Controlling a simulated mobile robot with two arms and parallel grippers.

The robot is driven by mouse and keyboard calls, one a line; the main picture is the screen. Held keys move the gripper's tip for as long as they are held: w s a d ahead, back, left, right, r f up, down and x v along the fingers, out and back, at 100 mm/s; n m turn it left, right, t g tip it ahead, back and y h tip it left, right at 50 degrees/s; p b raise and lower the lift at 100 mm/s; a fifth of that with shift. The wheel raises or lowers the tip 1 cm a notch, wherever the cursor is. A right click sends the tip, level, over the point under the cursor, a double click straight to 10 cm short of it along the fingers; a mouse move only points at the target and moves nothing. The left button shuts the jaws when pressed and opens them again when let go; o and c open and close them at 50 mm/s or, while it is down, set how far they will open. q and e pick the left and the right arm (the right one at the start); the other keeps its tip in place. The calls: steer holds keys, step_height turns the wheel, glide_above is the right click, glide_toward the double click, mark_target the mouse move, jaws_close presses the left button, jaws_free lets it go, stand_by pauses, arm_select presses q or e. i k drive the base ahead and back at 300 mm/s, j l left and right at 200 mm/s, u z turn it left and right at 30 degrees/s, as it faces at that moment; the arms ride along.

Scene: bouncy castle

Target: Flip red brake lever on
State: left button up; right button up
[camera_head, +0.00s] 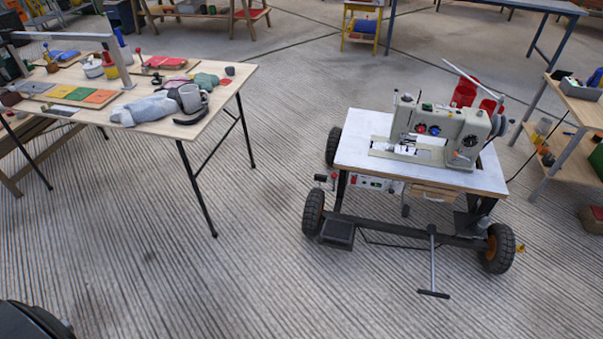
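A wheeled cart (345,150) with a white top carries a sewing machine (440,130), right of the middle of the head view. At the cart's left side, below the top, a small red-tipped part (334,177) stands beside a black block (320,178). It may be the red brake lever, but it is too small to tell its position. Neither of my grippers is in view, and nothing of mine touches the cart.
A wooden table (225,88) with a grey cloth (145,109), cups and coloured swatches stands at the left. A shelf unit (560,100) stands close to the cart's right. A T-handled bar (433,270) sticks out at the cart's front. The ridged floor (200,270) before me is clear.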

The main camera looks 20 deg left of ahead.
mark_target(319, 178)
steer(key=j, duration=0.55)
steer(key=j+z, duration=0.15)
steer(key=j, duration=0.4)
steer(key=k+j, duration=0.1)
steer(key=j, duration=0.5)
steer(key=k+j+z, duration=0.1)
steer(key=j, duration=0.45)
steer(key=j+z, duration=0.1)
steer(key=j, duration=0.45)
steer(key=k+j+u, duration=0.1)
steer(key=u, duration=0.15)
steer(key=i+l+u, duration=0.2)
steer(key=u, duration=0.15)
steer(key=i+l+u, duration=0.1)
steer(key=l+u, duration=0.25)
steer(key=i+l+u, duration=0.1)
steer(key=l+u, duration=0.25)
steer(key=l, duration=0.15)
steer(key=i+l+u, duration=0.15)
steer(key=l, duration=1.25)
steer(key=i+l+u, duration=0.15)
steer(key=l, duration=1.25)
steer(key=k, duration=0.05)
